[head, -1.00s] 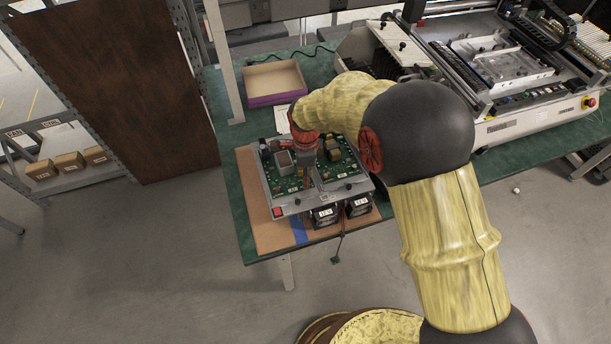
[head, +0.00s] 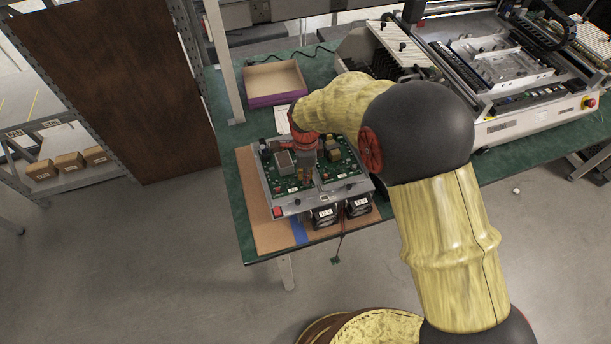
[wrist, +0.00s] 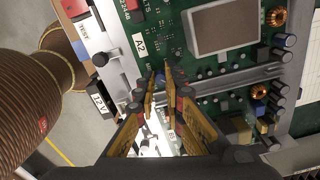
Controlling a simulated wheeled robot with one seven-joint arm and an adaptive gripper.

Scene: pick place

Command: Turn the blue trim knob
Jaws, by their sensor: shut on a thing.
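The grey metal test fixture (head: 290,209) holds green circuit boards and sits on the brown mat. My gripper (head: 305,176) points down over the middle of the boards. In the wrist view the fingertips (wrist: 161,78) are close together, low over the board (wrist: 225,78) beside a grey rail. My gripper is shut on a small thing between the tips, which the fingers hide. I cannot make out the blue trim knob clearly. A small blue part (wrist: 258,107) stands on the board right of the fingers, apart from them.
A large grey-topped component (wrist: 221,27) and several dark capacitors stand near the fingers. Two black fans (head: 325,216) are at the fixture's front. A purple-edged open box (head: 277,100) is behind. A large machine (head: 540,110) fills the bench's right side.

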